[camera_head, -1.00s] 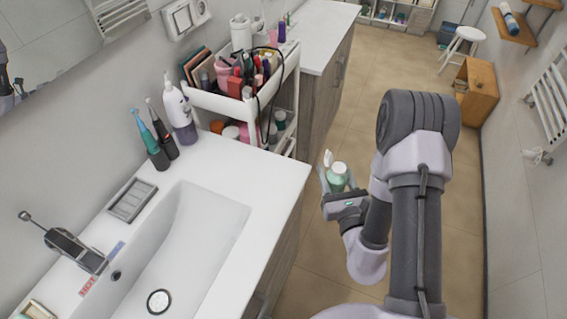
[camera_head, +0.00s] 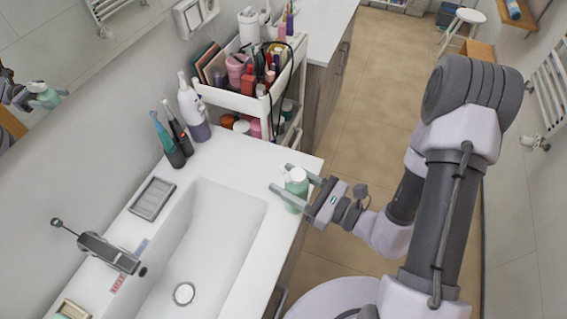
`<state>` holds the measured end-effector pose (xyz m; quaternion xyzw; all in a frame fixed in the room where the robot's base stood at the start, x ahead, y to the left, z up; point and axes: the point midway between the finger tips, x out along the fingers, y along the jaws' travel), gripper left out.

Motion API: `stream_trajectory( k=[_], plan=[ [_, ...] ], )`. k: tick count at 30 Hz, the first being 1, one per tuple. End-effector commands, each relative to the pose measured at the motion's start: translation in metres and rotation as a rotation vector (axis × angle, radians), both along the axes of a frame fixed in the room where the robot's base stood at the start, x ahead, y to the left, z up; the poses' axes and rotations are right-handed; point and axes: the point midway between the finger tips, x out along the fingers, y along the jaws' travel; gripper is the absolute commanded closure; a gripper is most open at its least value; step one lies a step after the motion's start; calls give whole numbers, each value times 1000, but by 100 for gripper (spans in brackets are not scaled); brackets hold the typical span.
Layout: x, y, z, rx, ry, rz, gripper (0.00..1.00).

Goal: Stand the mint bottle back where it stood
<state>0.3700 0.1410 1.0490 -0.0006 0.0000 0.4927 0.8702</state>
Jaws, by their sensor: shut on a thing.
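The mint bottle (camera_head: 296,187) has a pale cap and a green body. It looks roughly upright at the right edge of the white sink counter (camera_head: 246,152). My gripper (camera_head: 290,184) reaches in from the right and is shut on it, with one finger on each side. I cannot tell whether the bottle's base touches the counter or hangs just above it. The mirror at the upper left also reflects the gripper and bottle.
The sink basin (camera_head: 208,235) lies left of the bottle. A purple-white pump bottle (camera_head: 194,112) and toothbrushes (camera_head: 172,140) stand by the wall. A filled white cart (camera_head: 240,100) stands behind the counter. The counter's far right corner is clear.

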Motion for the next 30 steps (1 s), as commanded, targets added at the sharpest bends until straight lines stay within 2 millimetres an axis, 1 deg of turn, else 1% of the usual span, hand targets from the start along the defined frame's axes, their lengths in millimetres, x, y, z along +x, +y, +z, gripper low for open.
stream_trajectory(
  k=[1,5,6,8,12,15,18,21,23,25,27,30],
  plan=[
    [6,0,-13,-2,-8,1,93],
    [20,2,-14,-1,-9,-1,93],
    [29,3,-8,1,-5,0,93],
    [46,5,-6,1,-4,0,93],
    [84,7,-9,2,-3,-1,93],
    [107,9,-11,2,-2,-2,93],
    [121,10,-12,2,0,-2,93],
    [126,10,-16,2,2,-4,93],
    [127,10,-26,3,4,-4,93],
    [126,10,-41,3,4,-4,93],
    [126,10,-50,3,3,-3,93],
    [126,10,-48,3,2,-3,93]
  ],
)
